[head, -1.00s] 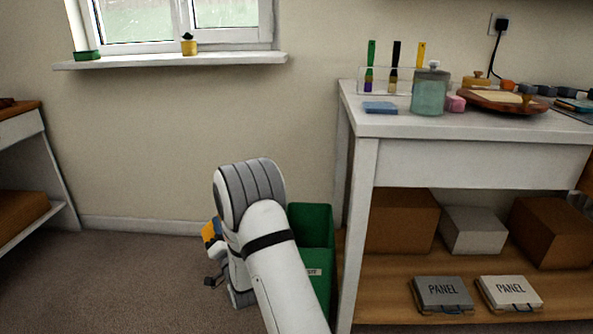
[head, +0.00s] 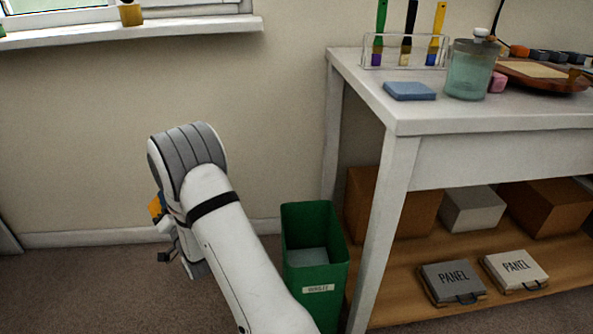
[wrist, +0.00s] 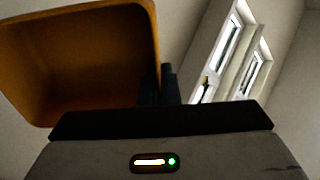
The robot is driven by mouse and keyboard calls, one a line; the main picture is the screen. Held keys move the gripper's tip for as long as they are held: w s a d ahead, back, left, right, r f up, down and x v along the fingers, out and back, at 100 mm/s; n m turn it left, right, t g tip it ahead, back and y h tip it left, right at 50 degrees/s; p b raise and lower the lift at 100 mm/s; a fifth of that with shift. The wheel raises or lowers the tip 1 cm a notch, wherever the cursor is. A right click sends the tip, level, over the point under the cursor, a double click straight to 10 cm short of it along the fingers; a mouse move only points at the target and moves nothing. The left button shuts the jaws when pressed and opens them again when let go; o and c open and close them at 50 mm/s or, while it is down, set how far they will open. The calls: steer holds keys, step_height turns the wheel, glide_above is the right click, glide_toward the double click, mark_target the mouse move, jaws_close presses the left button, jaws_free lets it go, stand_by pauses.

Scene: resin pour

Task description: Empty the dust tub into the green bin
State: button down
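The dust tub (wrist: 80,62) is an orange, open-topped box at the upper left of the wrist view, with its mouth towards the camera. Its wall is at the dark fingers of my gripper (wrist: 167,85), which appear shut on it. In the head view a small orange piece of the tub (head: 155,207) shows beside my arm, the rest hidden. The green bin (head: 316,284) stands on the floor right of my arm, its top open and its inside pale at the bottom. The tub is left of the bin, apart from it.
A white table (head: 385,105) stands right of the bin, its leg close beside it. It carries a glass jar (head: 470,72), a blue sponge (head: 410,91) and a brush rack (head: 402,54). Boxes and panel cases (head: 452,281) lie on its lower shelf. Floor left of my arm is clear.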

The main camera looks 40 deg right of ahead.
steer(key=s+d+r+m+g+h+p, duration=0.1)
steer(key=s+d+r+m+g+h, duration=0.2)
steer(key=d, duration=0.5)
steer(key=s+d+r+h, duration=0.2)
steer(key=s+d, duration=0.4)
steer(key=d, duration=0.2)
steer(key=s+d+r+m+g+h+p, duration=0.1)
steer(key=s+d+r+m+g+h, duration=0.2)
steer(key=d, duration=0.5)
steer(key=s+d+g, duration=0.2)
steer(key=s+d, duration=0.3)
steer(key=s, duration=0.5)
steer(key=w+d+f+g+y+p, duration=0.1)
steer(key=g+p, duration=0.2)
steer(key=p, duration=0.7)
steer(key=w+g+y+p, duration=0.2)
steer(key=g+p, duration=0.1)
steer(key=p, duration=0.7)
steer(key=w+d+f+g+y+p, duration=0.1)
steer(key=g+y+p, duration=0.1)
steer(key=p, duration=0.9)
steer(key=shift+w+d+f+g, duration=0.3)
steer(key=shift+w+g, duration=0.05)
steer(key=shift+g, duration=0.55)
steer(key=p, duration=0.2)
steer(key=shift+f+g+y+p, duration=0.15)
steer(key=shift+g+y+p, duration=0.15)
steer(key=shift+p, duration=0.1)
